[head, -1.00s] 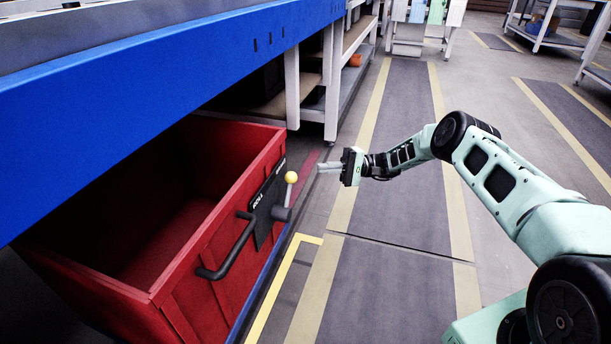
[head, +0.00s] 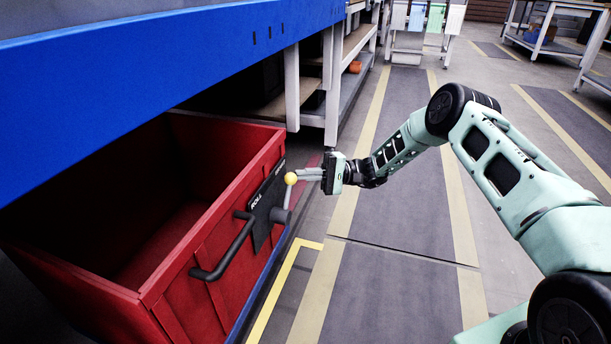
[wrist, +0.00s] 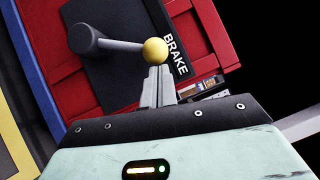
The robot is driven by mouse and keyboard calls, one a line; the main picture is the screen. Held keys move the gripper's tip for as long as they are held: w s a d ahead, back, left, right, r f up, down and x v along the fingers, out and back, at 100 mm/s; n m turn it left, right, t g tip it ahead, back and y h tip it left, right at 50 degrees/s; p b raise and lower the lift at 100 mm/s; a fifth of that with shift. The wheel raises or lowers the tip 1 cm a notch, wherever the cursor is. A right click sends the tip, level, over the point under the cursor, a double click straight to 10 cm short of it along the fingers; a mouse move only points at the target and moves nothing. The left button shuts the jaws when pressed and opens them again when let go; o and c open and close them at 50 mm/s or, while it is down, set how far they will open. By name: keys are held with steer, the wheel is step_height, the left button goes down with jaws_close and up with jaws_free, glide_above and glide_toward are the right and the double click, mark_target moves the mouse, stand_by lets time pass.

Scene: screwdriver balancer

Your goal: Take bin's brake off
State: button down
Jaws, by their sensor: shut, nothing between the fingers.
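The red bin (head: 215,255) stands under the blue bench, with a black handle (head: 228,250) on its front. The brake lever is a grey rod on a dark pivot (head: 280,215) with a yellow ball knob (head: 290,178) at its top end. A black plate (head: 262,212) behind it reads ROLL at one end; the wrist view shows BRAKE (wrist: 175,55) beside the knob. My gripper (head: 302,175) is shut and empty, its fingertips at the knob. In the wrist view the fingertips (wrist: 157,72) are right by the knob (wrist: 155,50); I cannot tell whether they touch.
The blue bench edge (head: 180,55) overhangs the bin. White-legged shelving (head: 332,90) stands behind. The floor with dark mats (head: 400,200) and yellow lines is clear to the right of the bin.

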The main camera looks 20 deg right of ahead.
steer(key=shift+r, duration=0.1)
steer(key=s+a+r+n+h+p, duration=0.2)
steer(key=s+a+n+h+p, duration=0.1)
steer(key=p, duration=0.7)
steer(key=s+a+r+n+t+h+p, duration=0.1)
steer(key=s+a+r+n+h+p, duration=0.1)
steer(key=s+a+n+p, duration=0.3)
steer(key=shift+s+n+h+p, duration=0.3)
steer(key=shift+s+h+p, duration=0.4)
steer(key=shift+s+p, duration=1.4)
steer(key=shift+w+a+p, duration=0.2)
steer(key=shift+w+p, duration=0.1)
steer(key=shift+p, duration=0.1)
steer(key=d+r+p, duration=0.4)
steer(key=d+r, duration=0.4)
steer(key=d, duration=0.2)
steer(key=shift+s+d+t, duration=0.3)
steer(key=shift+d, duration=0.05)
